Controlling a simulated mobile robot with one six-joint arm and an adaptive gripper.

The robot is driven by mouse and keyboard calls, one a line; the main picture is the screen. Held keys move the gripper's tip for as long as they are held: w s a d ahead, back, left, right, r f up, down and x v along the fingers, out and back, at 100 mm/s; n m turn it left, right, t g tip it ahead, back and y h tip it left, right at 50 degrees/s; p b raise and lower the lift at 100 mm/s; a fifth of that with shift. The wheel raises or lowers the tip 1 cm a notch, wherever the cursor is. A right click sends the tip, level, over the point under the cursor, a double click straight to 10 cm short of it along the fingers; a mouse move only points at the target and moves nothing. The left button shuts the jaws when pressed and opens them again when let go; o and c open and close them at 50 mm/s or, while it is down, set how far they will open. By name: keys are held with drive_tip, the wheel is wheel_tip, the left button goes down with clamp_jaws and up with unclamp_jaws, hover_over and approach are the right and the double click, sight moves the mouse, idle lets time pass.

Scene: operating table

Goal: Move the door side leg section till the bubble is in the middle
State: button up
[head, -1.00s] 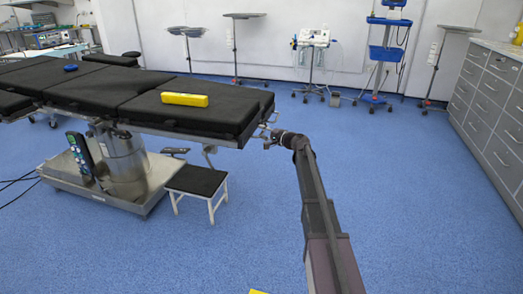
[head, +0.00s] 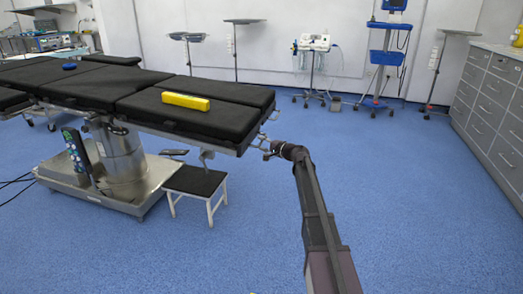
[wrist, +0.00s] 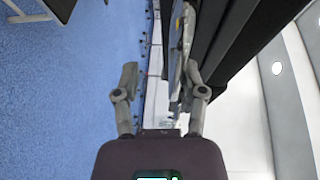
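The operating table (head: 90,92) has black pads, and its leg end points right toward me. The end is split into a near leg section (head: 180,122) and a far one (head: 245,92); I cannot tell which is door side. A yellow spirit level (head: 186,102) lies on the near section, close to the split. Its bubble is too small to read. My gripper (head: 266,148) is at the end corner of the near section, by its metal fitting. In the wrist view my gripper (wrist: 160,85) has its fingers apart, the right one beside the metal fitting (wrist: 187,40); contact is unclear.
A step stool (head: 195,182) stands under the leg end, beside the table base (head: 125,195). A blue cart (head: 385,55) and stands are along the back wall. Grey drawers (head: 485,95) line the right side. The blue floor (head: 400,210) on the right is clear.

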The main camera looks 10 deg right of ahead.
drive_tip(key=p+v, duration=0.1)
drive_tip(key=v, duration=1.3)
drive_tip(key=s+a+r+n+g+h+p, duration=0.2)
drive_tip(key=s+a+r+p, duration=0.5)
drive_tip(key=p, duration=0.7)
drive_tip(key=s+a+r+n+g+h+p, duration=0.1)
drive_tip(key=s+a+r+n+g+p, duration=0.4)
drive_tip(key=s+p, duration=0.6)
drive_tip(key=a+r+g+p, duration=0.2)
drive_tip(key=a+r+p, duration=0.1)
drive_tip(key=shift+s+a+r+h, duration=0.15)
drive_tip(key=shift+s+a+h, duration=0.05)
drive_tip(key=shift+h, duration=0.2)
